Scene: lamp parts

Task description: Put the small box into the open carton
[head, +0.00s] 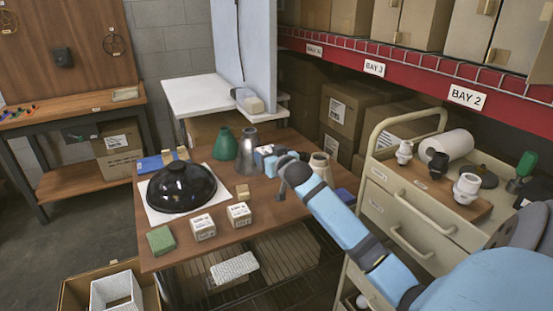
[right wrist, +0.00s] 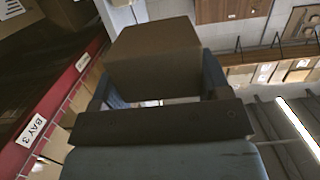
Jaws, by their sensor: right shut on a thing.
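My right gripper (head: 263,152) is over the back of the brown table, beside the grey metal vase-like part. It is shut on a small box (right wrist: 155,57), which looks plain brown and shaded between the fingers in the right wrist view. In the head view the held box is mostly hidden by the gripper. Two small white-labelled boxes, one (head: 203,228) and another (head: 239,214), stand on the table front. An open carton (head: 68,293) is at the lower left, cut off by the frame, with a white open-topped box (head: 113,288) in it. My left gripper is not in view.
A black dome shade (head: 181,187), green part (head: 224,143), metal part (head: 244,158) and green block (head: 160,240) stand on the table (head: 235,239). A cream cart (head: 400,215) is at right, below the red shelf beam (head: 415,76).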

